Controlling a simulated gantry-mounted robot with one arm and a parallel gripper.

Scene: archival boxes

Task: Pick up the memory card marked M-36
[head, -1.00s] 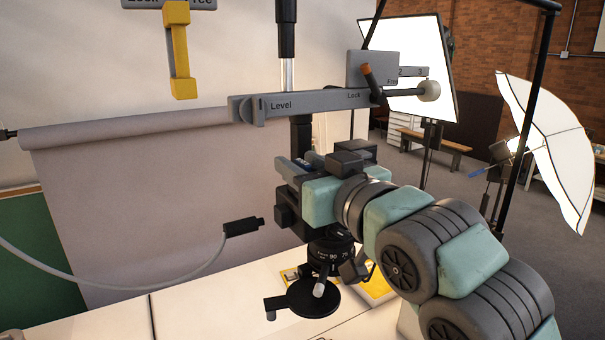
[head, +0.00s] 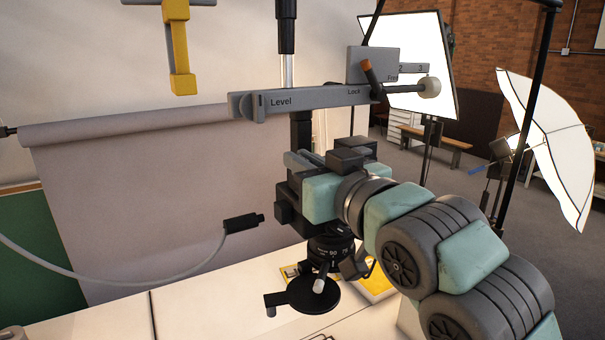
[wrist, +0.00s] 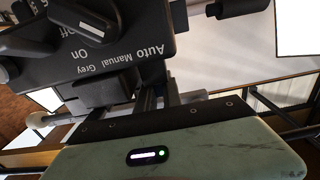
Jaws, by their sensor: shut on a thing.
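I can make out no card marked M-36 in either view. My gripper (head: 300,178) is in the middle of the head view, in front of the upright column. In the wrist view its fingers (wrist: 168,92) are shut against a black housing (wrist: 150,28) lettered Off, On, Auto, Manual and Grey; the exact contact is partly hidden. In the head view a black numbered ring (head: 330,252) with a round black plate (head: 312,294) under it hangs below my gripper, above the white table.
Yellow pieces (head: 378,284) lie on the white table (head: 200,300) behind the ring. A grey Level/Lock bar (head: 310,100) crosses above my gripper. A cable with a black plug (head: 243,222) hangs left. A yellow handle (head: 180,50) hangs at top left. The table's left front is mostly clear.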

